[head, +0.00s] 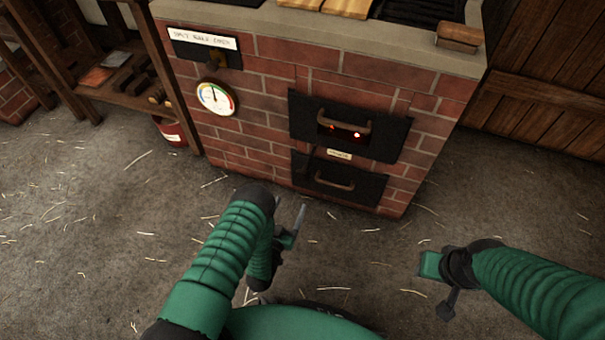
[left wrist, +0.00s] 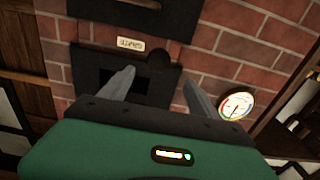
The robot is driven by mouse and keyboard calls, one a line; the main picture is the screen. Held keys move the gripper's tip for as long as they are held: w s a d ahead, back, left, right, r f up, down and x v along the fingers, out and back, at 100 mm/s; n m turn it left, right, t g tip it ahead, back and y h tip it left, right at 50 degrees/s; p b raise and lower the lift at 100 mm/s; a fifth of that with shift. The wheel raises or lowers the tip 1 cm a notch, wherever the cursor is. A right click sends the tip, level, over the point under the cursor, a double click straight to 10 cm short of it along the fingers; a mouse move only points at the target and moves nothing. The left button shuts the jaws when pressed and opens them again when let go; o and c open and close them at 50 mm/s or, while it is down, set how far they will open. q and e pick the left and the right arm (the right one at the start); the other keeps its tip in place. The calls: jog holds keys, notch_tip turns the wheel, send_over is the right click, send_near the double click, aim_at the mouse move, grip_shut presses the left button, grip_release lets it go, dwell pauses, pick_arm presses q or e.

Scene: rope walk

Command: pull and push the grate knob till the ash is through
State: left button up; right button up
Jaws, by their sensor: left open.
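The grate knob (head: 312,158) is a small dark knob on the brick stove, just left of a pale label (head: 339,154) and between two black iron doors. In the left wrist view, which is turned over, the knob (left wrist: 160,61) shows as a dark round shape beside the label (left wrist: 130,44). My left gripper (head: 291,228) is in front of the stove, short of the knob. Its two grey fingers (left wrist: 160,88) are apart with nothing between them, and the knob appears beyond the gap. My right gripper (head: 432,265) is low at the right, away from the stove; its fingers are not clear.
The upper door (head: 385,132) has a bar handle and a glowing opening. The lower door (head: 365,188) also has a handle. A gauge (head: 216,98) is on the left of the brick front. A shelf (head: 120,85) and red bucket (head: 172,131) stand left. The straw-strewn floor is open.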

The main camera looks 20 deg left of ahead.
aim_at(306, 168)
pick_arm(q)
jog(key=w+b, duration=0.2)
jog(key=w, duration=0.3)
jog(key=w+b, duration=0.2)
jog(key=w, duration=0.3)
jog(key=w+b, duration=0.3)
jog(key=w, duration=0.3)
jog(key=shift+d+f, duration=0.1)
jog(key=shift+d, duration=0.25)
jog(key=shift+w, duration=0.25)
jog(key=shift+c, duration=0.4)
grip_shut()
